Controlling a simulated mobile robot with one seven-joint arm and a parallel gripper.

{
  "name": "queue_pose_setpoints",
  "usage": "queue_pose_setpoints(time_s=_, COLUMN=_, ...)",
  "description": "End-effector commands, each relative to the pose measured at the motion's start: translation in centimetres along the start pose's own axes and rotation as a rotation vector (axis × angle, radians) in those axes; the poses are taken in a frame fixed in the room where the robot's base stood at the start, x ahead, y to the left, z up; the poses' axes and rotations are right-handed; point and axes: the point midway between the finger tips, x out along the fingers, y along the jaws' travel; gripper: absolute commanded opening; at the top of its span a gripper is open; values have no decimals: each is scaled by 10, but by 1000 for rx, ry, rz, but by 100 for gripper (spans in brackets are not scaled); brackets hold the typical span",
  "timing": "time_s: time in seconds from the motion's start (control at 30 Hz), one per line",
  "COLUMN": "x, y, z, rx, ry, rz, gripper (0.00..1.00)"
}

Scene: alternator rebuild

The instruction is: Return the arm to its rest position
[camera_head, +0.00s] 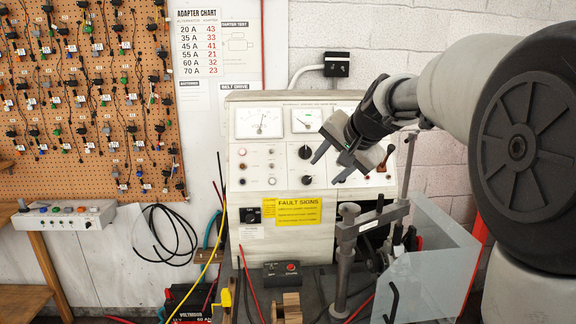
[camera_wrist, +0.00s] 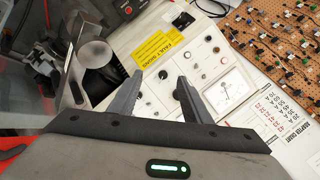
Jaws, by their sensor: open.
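My gripper (camera_head: 330,158) is at the end of my arm, which reaches in from the right in the head view. It is raised in front of the test bench panel (camera_head: 262,172). Its two fingers are apart, with nothing between them. In the wrist view my gripper (camera_wrist: 158,92) also shows its fingers spread and empty, with the panel (camera_wrist: 208,62) behind them. The fingers look clear of the panel, though the exact distance cannot be told.
A clamp stand (camera_head: 347,250) and a clear guard (camera_head: 432,262) stand below my arm. A red-and-black battery (camera_head: 188,303) sits lower left.

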Motion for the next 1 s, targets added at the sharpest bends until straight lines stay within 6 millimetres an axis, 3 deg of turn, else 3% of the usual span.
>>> queue_pose_setpoints(time_s=0.03, x=-32, y=-3, z=26, rx=-81, ry=-13, rz=30, gripper=44)
queue_pose_setpoints(time_s=0.2, x=-109, y=43, z=115, rx=-358, ry=-81, rz=155, gripper=44)
queue_pose_setpoints(time_s=0.3, x=-145, y=80, z=160, rx=-502, ry=-122, rz=215, gripper=44)
queue_pose_setpoints(time_s=0.43, x=-175, y=126, z=204, rx=-647, ry=-169, rz=273, gripper=44)
queue_pose_setpoints(time_s=0.63, x=-191, y=165, z=235, rx=-752, ry=-208, rz=314, gripper=44)
queue_pose_setpoints(time_s=1.0, x=-192, y=168, z=237, rx=-759, ry=-211, rz=317, gripper=44)
